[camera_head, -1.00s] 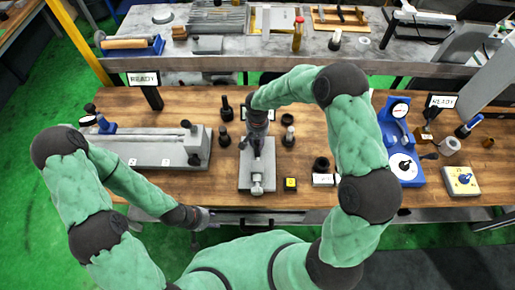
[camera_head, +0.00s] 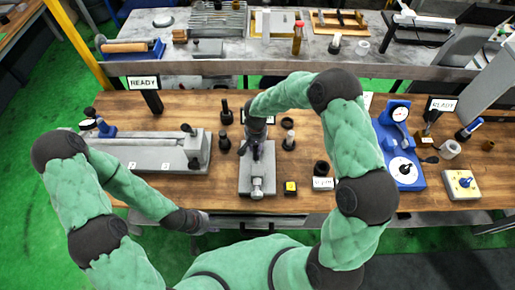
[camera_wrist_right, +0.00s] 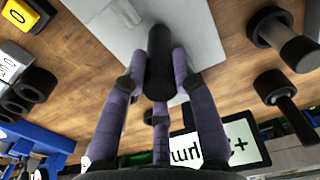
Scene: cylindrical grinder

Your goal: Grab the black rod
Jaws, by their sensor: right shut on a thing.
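The black rod (camera_wrist_right: 160,62) is between the purple-grey fingers of my right gripper (camera_wrist_right: 158,85) in the right wrist view. The fingers are shut on it, and its end points over a light grey plate (camera_wrist_right: 185,22). In the head view my right gripper (camera_head: 257,150) is above the grey fixture (camera_head: 257,186) at the table's middle; the rod is hard to make out there. My left gripper (camera_head: 203,222) is low at the table's front edge, away from the rod, and its fingers are too small to read.
Dark upright pieces (camera_head: 225,140) stand left of the right gripper, with others (camera_head: 288,142) to its right. A long grey machine (camera_head: 150,152) is at left. A blue gauge stand (camera_head: 400,172) and yellow-topped box (camera_head: 461,181) are at right. A yellow-black block (camera_head: 290,187) lies nearby.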

